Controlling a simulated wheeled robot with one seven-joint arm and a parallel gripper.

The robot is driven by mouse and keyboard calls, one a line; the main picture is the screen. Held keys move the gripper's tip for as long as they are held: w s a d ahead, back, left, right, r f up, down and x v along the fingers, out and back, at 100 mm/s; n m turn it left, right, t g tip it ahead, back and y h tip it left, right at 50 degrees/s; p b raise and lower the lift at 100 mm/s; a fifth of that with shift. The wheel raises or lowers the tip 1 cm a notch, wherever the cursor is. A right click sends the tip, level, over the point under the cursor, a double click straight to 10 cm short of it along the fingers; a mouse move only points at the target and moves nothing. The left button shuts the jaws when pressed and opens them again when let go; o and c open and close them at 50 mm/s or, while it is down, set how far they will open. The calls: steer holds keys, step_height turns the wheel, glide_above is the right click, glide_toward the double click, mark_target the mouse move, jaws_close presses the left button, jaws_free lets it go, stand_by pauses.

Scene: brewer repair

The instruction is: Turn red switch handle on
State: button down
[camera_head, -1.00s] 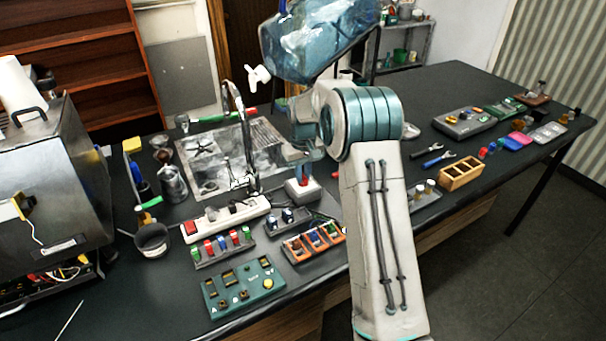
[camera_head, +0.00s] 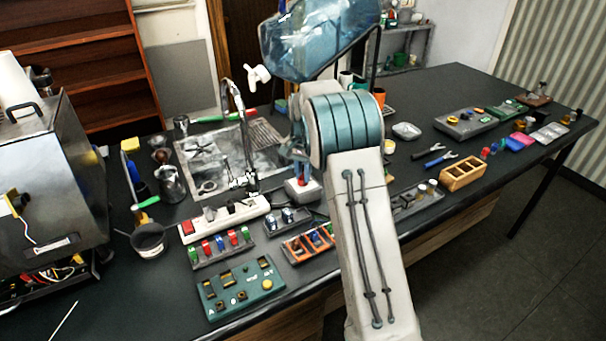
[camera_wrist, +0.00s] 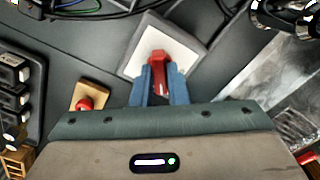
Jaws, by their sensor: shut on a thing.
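The red switch handle (camera_wrist: 158,62) stands on a square white plate (camera_wrist: 183,50) with a grey rim, in the upper middle of the wrist view. My gripper (camera_wrist: 158,80) has its blue fingers closed on either side of the handle. In the head view the switch box (camera_head: 303,188) sits on the black counter in front of the sink, and my gripper (camera_head: 302,175) reaches down onto it. The red handle shows there only as a small patch, largely hidden by my fingers.
A power strip (camera_head: 226,217) with a red switch lies left of the switch box. A tray of coloured parts (camera_head: 308,243) and a green panel (camera_head: 241,288) are in front. The sink (camera_head: 208,160) and its tap are behind. A wooden box (camera_head: 463,173) stands to the right.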

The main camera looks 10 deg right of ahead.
steer(key=m, duration=0.7)
stand_by(0.6)
steer(key=shift+r, duration=0.1)
steer(key=c, duration=1.4)
jaws_free()
steer(key=shift+c, duration=0.2)
step_height(320, 180, up, 14)
steer(key=b, duration=0.1)
